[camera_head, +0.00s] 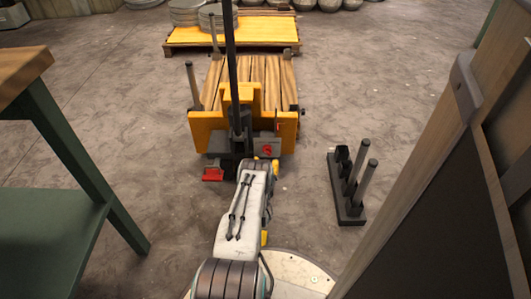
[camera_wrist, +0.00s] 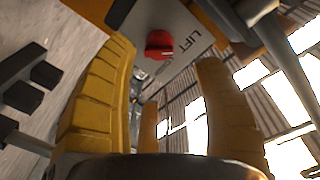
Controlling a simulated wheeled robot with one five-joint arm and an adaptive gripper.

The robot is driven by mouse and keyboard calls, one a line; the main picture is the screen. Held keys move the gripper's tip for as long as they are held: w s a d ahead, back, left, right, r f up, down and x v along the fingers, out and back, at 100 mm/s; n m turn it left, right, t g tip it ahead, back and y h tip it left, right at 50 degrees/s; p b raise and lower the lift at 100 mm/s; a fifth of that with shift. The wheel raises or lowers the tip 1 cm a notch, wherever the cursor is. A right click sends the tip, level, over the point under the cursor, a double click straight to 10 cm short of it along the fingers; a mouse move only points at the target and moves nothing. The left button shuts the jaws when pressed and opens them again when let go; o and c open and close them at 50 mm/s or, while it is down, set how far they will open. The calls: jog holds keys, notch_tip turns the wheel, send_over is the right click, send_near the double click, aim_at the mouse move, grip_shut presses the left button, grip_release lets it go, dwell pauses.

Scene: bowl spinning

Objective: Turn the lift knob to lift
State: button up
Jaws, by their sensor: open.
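The red lift knob (camera_wrist: 159,43) sits on a grey panel (camera_wrist: 190,25) with "LIFT" lettering beside it, at the top middle of the wrist view. In the head view the knob (camera_head: 267,149) is a small red spot on the front of the yellow pallet truck (camera_head: 205,130). My gripper (camera_wrist: 164,58) is open, with its yellow fingers spread on either side of the knob in the picture. The fingers look apart from the knob; the exact gap in depth is unclear. In the head view my gripper (camera_head: 266,163) is just in front of the panel, partly hidden by my arm.
A red pedal (camera_head: 213,174) is low at the truck's front left. A wooden pallet load (camera_head: 255,78) lies behind it. A dark stand with posts (camera_head: 350,190) is on the floor to the right. A green-legged table (camera_head: 60,140) is at left, a wooden panel (camera_head: 440,160) at right.

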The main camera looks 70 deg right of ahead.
aim_at(267, 153)
jog(key=shift+m, duration=0.5)
jog(key=shift+b+x, duration=2.05)
jog(key=shift+x, duration=1.6)
jog(key=c, duration=1.2)
